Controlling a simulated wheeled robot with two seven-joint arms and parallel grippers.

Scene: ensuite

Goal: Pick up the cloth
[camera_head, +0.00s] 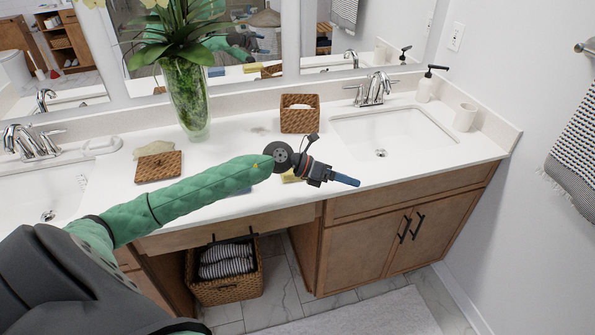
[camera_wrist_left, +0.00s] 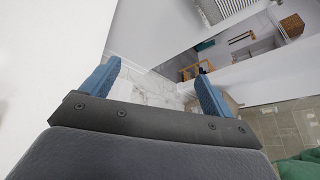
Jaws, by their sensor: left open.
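My left gripper (camera_head: 345,180) reaches in from the left over the counter, in front of the right basin. Its blue fingers stand apart with nothing between them in the left wrist view (camera_wrist_left: 155,85). A small yellow, flat item (camera_head: 291,177) lies on the counter, partly hidden behind my left wrist. A bit of blue (camera_head: 240,191) shows at the lower edge of my forearm. Either may be the cloth; I cannot tell which. A striped towel (camera_head: 578,135) hangs at the far right, away from the gripper. My right gripper is out of view.
A white counter (camera_head: 235,140) carries a glass vase (camera_head: 187,100), a woven box (camera_head: 300,115), a brown woven tray or lid (camera_head: 158,167), a soap dispenser (camera_head: 427,87) and a cup (camera_head: 465,117). The right basin (camera_head: 390,135) is empty. A basket of rolled towels (camera_head: 226,285) stands below.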

